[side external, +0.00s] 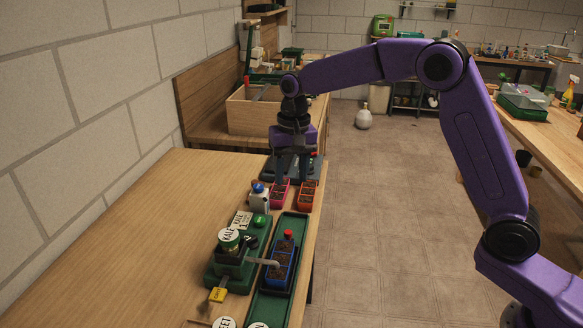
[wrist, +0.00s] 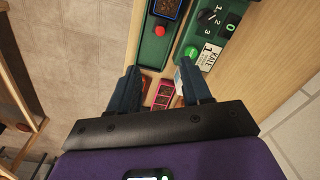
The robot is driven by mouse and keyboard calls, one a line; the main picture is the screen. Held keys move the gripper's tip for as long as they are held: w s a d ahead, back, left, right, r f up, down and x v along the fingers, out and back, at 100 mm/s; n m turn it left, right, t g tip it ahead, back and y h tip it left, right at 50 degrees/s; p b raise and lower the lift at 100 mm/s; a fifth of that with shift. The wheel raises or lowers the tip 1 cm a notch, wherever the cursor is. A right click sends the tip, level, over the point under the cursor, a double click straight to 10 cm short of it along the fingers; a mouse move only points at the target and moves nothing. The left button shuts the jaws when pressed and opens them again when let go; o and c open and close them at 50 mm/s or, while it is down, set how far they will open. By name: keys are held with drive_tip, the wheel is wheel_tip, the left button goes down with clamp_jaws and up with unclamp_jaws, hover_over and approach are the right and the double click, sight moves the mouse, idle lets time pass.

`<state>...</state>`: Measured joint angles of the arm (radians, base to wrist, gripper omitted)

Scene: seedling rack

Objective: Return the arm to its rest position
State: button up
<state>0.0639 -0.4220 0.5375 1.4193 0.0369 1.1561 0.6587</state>
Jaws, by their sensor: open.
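My gripper (side external: 292,168) is at the end of my purple arm, above the far part of the wooden table. In the wrist view its two dark fingers (wrist: 163,82) are spread apart, with nothing held between them. Below and between the fingers, a pink pot (wrist: 162,95) and an orange pot show on the table. In the side view the pink pot (side external: 280,193) and the orange pot (side external: 306,195) stand just below and in front of the gripper. Whether the fingertips touch anything is hard to tell, but I see no contact.
A long green tray (side external: 302,231) holds a blue pot (side external: 280,267). Left of it stands a green device (side external: 218,276) with a dial and KALE label. A white bottle (side external: 259,200) stands by the pink pot. A wooden crate (side external: 250,117) is behind. The table's left side is clear.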

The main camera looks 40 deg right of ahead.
drive_tip(key=shift+r, duration=0.5)
drive_tip(key=s+r+n, duration=0.1)
drive_tip(key=s+n, duration=0.7)
drive_tip(key=s, duration=1.1)
drive_tip(key=s+d+f+n, duration=0.1)
drive_tip(key=s+d+n, duration=0.3)
drive_tip(key=s, duration=0.5)
drive_tip(key=s+d+f+n, duration=0.2)
drive_tip(key=s+d+n, duration=0.2)
drive_tip(key=s, duration=0.5)
drive_tip(key=shift+s+d, duration=0.35)
drive_tip(key=shift+d, duration=0.55)
